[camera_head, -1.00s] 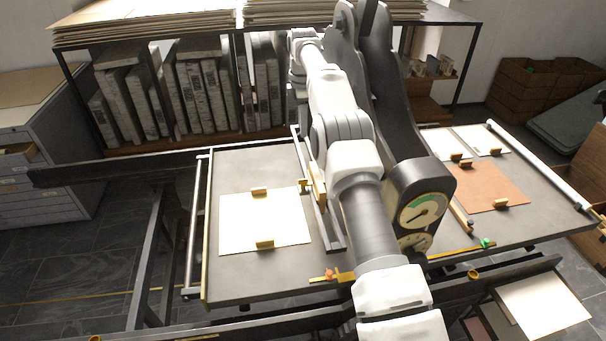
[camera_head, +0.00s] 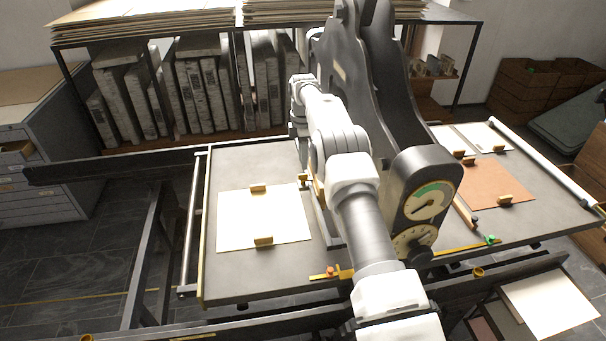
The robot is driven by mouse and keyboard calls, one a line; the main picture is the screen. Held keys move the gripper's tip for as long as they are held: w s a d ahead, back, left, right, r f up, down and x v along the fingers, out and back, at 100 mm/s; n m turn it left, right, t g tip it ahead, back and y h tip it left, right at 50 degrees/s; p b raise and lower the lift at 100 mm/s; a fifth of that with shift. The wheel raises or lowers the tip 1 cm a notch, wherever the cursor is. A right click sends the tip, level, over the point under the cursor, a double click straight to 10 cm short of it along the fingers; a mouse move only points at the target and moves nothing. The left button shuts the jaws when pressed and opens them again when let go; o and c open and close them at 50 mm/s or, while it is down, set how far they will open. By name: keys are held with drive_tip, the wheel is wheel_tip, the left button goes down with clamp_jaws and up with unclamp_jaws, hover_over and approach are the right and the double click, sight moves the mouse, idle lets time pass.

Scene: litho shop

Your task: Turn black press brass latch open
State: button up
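The black press (camera_head: 345,60) stands tall in the middle, with two round dials (camera_head: 431,201) on its near face. A brass fitting with an orange piece (camera_head: 334,272) sits at the near edge of the left grey bed (camera_head: 230,268). A small brass piece (camera_head: 304,179) shows beside the press's left side. I cannot tell which brass part is the latch. My white arm crosses in front of the press and hides part of it. My arm's end is at the press's left side; its fingers cannot be made out, nor whether they touch anything.
A cream sheet (camera_head: 235,219) with brass clips lies on the left bed. A brown sheet (camera_head: 490,183) and a green-marked brass fitting (camera_head: 489,240) are on the right bed. A rack of slabs (camera_head: 205,95) stands behind. Dark rails run along the front and back left.

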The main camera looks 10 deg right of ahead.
sight(305, 178)
drive_tip(key=shift+f, duration=2.75)
clamp_jaws()
